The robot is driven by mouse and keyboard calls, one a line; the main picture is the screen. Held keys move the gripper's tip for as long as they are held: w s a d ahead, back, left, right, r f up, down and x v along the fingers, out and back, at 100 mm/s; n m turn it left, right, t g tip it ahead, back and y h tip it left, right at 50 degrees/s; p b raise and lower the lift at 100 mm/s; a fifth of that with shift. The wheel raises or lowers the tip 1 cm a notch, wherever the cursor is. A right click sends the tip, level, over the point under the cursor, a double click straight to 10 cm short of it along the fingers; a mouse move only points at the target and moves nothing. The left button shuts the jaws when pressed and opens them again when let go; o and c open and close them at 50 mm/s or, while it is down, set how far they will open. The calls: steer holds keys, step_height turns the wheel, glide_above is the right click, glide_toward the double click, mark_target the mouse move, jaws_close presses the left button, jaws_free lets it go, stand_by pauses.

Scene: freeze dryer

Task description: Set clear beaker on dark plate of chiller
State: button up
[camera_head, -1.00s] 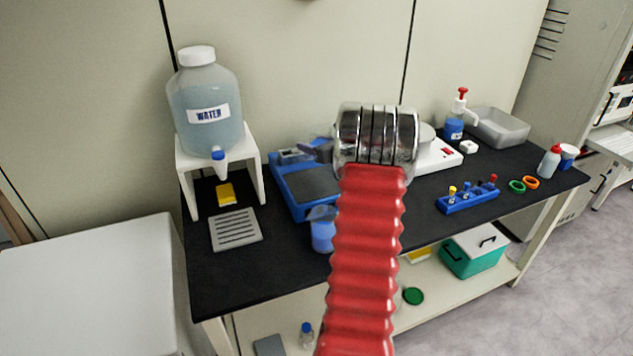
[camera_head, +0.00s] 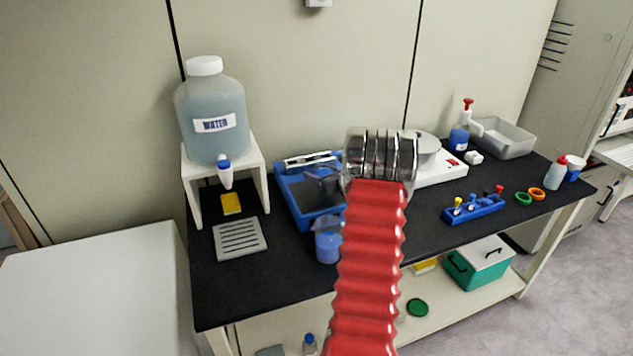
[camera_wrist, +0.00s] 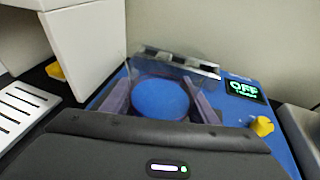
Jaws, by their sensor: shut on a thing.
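The clear beaker (camera_wrist: 160,108) shows in the wrist view between the two purplish fingers of my gripper (camera_wrist: 160,92). A round blue area shows inside it, and it looks upright. My gripper is shut on it. The chiller (camera_wrist: 262,155) is a blue box with a lit OFF display and a yellow knob, around and behind the beaker. I cannot tell whether the beaker's base touches the plate.
A water jug (camera_head: 212,110) on a white stand (camera_head: 255,155) and a slotted grey tray (camera_head: 240,239) are left. A white hotplate (camera_head: 445,170) and a blue rack (camera_head: 474,209) are right. The bench's front left is clear.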

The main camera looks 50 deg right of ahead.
steer(key=shift+f, duration=1.3)
steer(key=shift+f, duration=0.1)
steer(key=o, duration=1.2)
steer(key=shift+s, duration=0.2)
steer(key=v, duration=1.1)
steer(key=shift+s+a+r, duration=0.2)
steer(key=shift+s+r, duration=0.05)
steer(key=shift+s, duration=0.05)
steer(key=shift+s, duration=0.1)
